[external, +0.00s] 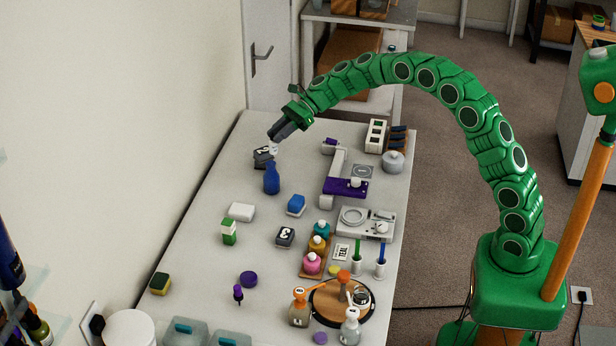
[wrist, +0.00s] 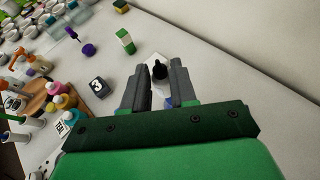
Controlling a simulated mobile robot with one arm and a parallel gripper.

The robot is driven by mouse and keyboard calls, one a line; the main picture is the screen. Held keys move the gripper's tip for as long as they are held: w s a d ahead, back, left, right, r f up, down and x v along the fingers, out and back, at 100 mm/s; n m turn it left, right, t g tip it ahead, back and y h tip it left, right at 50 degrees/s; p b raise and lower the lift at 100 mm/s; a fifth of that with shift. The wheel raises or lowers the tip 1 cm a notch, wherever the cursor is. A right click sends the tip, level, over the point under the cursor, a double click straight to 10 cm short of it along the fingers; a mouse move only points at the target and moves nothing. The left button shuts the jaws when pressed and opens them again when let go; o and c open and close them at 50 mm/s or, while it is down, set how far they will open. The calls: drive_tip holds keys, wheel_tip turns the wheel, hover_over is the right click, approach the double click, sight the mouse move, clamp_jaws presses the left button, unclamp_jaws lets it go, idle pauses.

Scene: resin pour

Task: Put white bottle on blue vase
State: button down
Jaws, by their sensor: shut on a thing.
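The blue vase (external: 271,180) stands upright on the grey-white table, toward the far left. My gripper (external: 276,136) is directly above it, fingers pointing down and left. A small white piece, the white bottle (external: 273,148), shows under the fingertips just over the vase's mouth. Whether it touches the vase I cannot tell. In the wrist view, my gripper (wrist: 160,85) is shut on the bottle, whose dark top (wrist: 160,70) shows between the fingers. Most of the bottle is hidden. A bit of blue shows below between the fingers.
A dark numbered block (external: 262,157) stands right behind the vase. A blue block (external: 296,205), a white block (external: 241,211) and a green-and-white block (external: 229,232) lie nearer. A purple-and-white stand (external: 345,187) is to the right.

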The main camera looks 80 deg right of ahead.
drive_tip(key=shift+w+d+f, duration=0.1)
drive_tip(key=shift+w+f, duration=0.1)
drive_tip(key=shift+f, duration=0.5)
drive_tip(key=shift+w+a+f, duration=0.1)
drive_tip(key=shift+w+f, duration=0.1)
drive_tip(key=shift+f, duration=0.55)
drive_tip(key=shift+w+d+f, duration=0.1)
drive_tip(key=shift+w+f, duration=0.1)
drive_tip(key=shift+f, duration=0.5)
drive_tip(key=shift+f, duration=0.15)
drive_tip(key=c, duration=0.9)
unclamp_jaws()
drive_tip(key=v, duration=1.2)
